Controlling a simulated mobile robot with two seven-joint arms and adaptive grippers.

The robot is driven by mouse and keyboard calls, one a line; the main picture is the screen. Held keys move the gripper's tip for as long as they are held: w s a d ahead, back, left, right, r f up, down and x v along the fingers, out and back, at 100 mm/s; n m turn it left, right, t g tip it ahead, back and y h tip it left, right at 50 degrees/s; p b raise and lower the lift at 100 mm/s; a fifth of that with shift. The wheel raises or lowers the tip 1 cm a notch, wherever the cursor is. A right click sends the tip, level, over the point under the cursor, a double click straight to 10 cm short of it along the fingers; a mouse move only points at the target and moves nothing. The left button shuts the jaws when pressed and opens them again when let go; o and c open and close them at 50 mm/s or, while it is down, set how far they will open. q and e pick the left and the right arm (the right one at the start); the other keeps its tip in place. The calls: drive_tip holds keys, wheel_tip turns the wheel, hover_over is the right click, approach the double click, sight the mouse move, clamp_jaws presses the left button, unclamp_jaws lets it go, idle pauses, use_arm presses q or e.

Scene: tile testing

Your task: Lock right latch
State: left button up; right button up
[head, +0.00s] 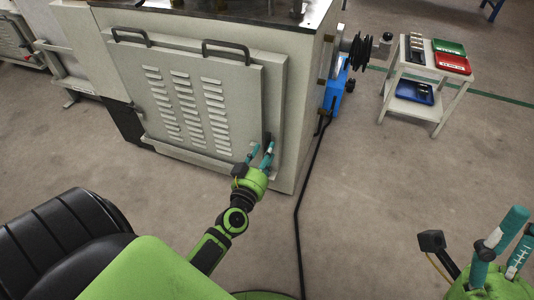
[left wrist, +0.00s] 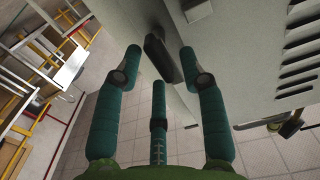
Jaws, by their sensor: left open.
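The vented panel (head: 228,85) covers the front of the grey machine cabinet and has two dark handles on its top edge. The right latch, a dark elongated bar (left wrist: 160,55), is at the panel's edge in the left wrist view. My left gripper (head: 260,152) is open at the panel's lower right edge. In the left wrist view, the open left gripper (left wrist: 160,66) has teal fingertips on either side of the latch's near end; contact cannot be told. In the head view the fingers largely hide the latch. My right gripper (head: 502,243) is open and empty, far from the panel.
A white cart (head: 440,104) with a green tray (head: 448,46), a red tray (head: 453,64) and a blue tray (head: 414,92) stands at the right. A black cable (head: 298,205) runs along the floor beside the cabinet. The floor between cabinet and cart is clear.

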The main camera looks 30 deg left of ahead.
use_arm(q)
drive_tip(key=shift+w+a, duration=0.1)
drive_tip(key=shift+w, duration=0.45)
drive_tip(key=shift+c, duration=0.4)
clamp_jaws()
